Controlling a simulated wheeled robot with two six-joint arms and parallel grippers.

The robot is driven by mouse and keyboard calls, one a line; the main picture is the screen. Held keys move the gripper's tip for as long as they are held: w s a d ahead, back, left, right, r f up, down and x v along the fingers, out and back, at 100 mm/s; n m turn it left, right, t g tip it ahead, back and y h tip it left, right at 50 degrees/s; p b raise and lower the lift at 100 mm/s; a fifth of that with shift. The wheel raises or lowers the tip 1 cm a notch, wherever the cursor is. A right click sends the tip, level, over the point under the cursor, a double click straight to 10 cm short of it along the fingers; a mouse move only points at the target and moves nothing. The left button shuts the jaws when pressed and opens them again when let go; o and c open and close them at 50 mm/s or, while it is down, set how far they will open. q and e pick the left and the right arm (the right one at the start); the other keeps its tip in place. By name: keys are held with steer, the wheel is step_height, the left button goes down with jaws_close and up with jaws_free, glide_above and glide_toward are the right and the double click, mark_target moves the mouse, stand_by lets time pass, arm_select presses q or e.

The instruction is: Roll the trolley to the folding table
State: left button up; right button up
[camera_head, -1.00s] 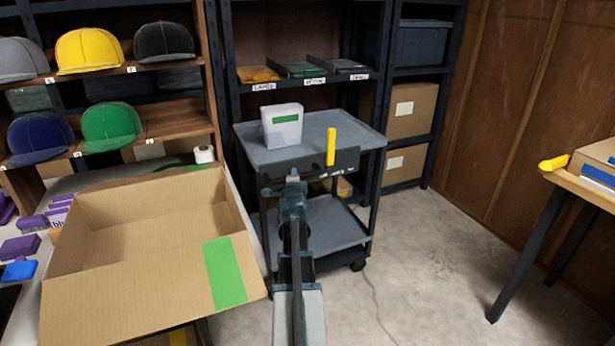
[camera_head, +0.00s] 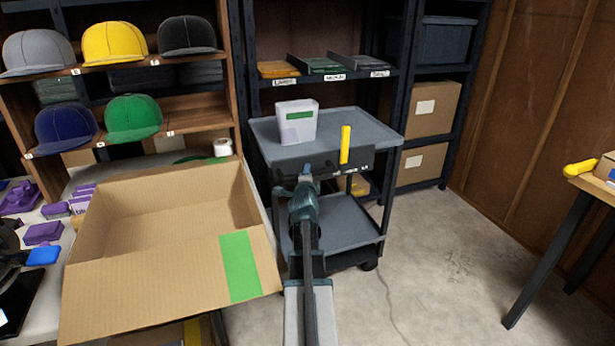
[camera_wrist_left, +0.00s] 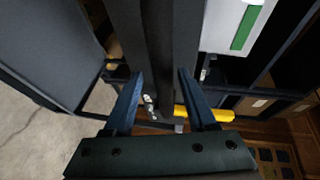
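The trolley (camera_head: 350,262) is dark grey with two shelves and casters. It stands in front of the back shelving. A white box with a green label (camera_head: 297,122) sits on its top tray, and a yellow upright piece (camera_head: 345,145) rises at its near edge. My left gripper (camera_head: 305,182) is close to the trolley's near end. In the left wrist view its fingers (camera_wrist_left: 160,74) stand apart, with a dark trolley part between or just behind them; contact is not clear. The yellow piece (camera_wrist_left: 202,115) lies beside them. A table with dark legs (camera_head: 550,262), partly visible, stands at the right. My right gripper is not visible.
An open cardboard box (camera_head: 165,285) sits on a white table close left of my arm. Shelving with caps (camera_head: 132,118) stands behind it. A wooden wall (camera_head: 530,110) runs along the right. The concrete floor (camera_head: 450,260) between trolley and right table is clear except for a thin cable.

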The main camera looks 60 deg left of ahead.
arm_select(q)
steer(key=shift+a+r, duration=0.1)
steer(key=shift+s+d, duration=0.1)
steer(key=shift+d, duration=0.1)
steer(key=p+v, duration=0.2)
steer(key=v, duration=0.9)
steer(key=shift+d, duration=0.2)
steer(key=shift+s, duration=0.1)
